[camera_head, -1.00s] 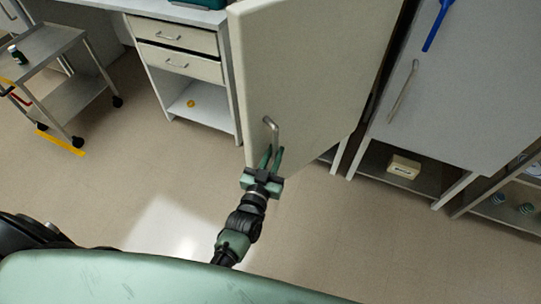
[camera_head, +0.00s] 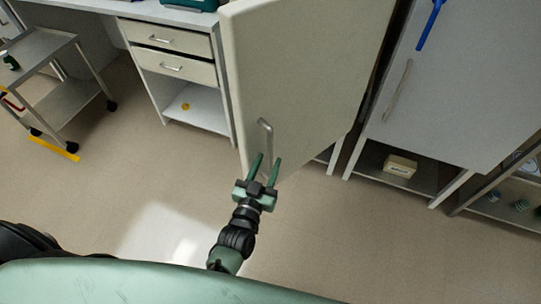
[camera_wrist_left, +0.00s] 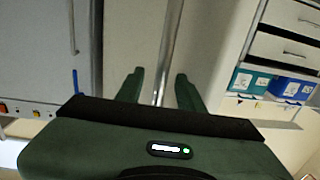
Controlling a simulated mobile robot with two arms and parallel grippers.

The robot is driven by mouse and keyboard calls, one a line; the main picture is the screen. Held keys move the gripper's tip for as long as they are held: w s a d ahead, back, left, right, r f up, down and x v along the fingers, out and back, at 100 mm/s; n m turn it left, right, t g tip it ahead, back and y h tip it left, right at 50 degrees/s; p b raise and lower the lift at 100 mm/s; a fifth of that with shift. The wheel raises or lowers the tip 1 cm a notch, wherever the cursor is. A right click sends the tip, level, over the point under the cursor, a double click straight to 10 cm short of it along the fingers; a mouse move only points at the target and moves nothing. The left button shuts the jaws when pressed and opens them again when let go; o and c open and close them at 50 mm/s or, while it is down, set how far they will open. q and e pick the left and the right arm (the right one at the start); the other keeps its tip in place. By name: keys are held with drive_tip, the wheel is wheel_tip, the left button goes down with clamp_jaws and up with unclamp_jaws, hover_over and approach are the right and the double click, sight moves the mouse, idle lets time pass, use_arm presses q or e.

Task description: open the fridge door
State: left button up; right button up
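The fridge door (camera_head: 300,80) is a large cream panel. In the head view it stands swung out at an angle from the row of cabinets. Its metal bar handle (camera_head: 266,135) is near the door's left edge. My left gripper (camera_head: 266,165) is open, with its green fingers spread just below and in front of the handle, apparently holding nothing. In the left wrist view the handle (camera_wrist_left: 168,50) appears between the two open fingertips (camera_wrist_left: 160,85). The fridge's inside is hidden behind the door. My right gripper is not in view.
A drawer unit (camera_head: 180,55) with an open lower shelf stands left of the door. A metal cart (camera_head: 62,100) is at the far left. A grey cabinet door (camera_head: 455,95) with a handle is at the right. The floor (camera_head: 130,180) in front is clear.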

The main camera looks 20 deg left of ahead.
use_arm(q)
drive_tip(key=s, duration=0.4)
drive_tip(key=shift+s, duration=0.15)
drive_tip(key=c, duration=0.5)
drive_tip(key=shift+a+r+n+b, duration=0.2)
drive_tip(key=shift+a+n+b, duration=0.15)
drive_tip(key=shift+n+b, duration=0.05)
clamp_jaws()
drive_tip(key=s+a+r+n+b, duration=0.35)
drive_tip(key=r+n+b, duration=0.2)
drive_tip(key=n, duration=1.15)
drive_tip(key=shift+h, duration=0.3)
drive_tip(key=w, duration=0.3)
drive_tip(key=w+d+p, duration=0.1)
drive_tip(key=w, duration=0.5)
drive_tip(key=shift+w+d+f, duration=0.35)
drive_tip(key=shift+w, duration=0.05)
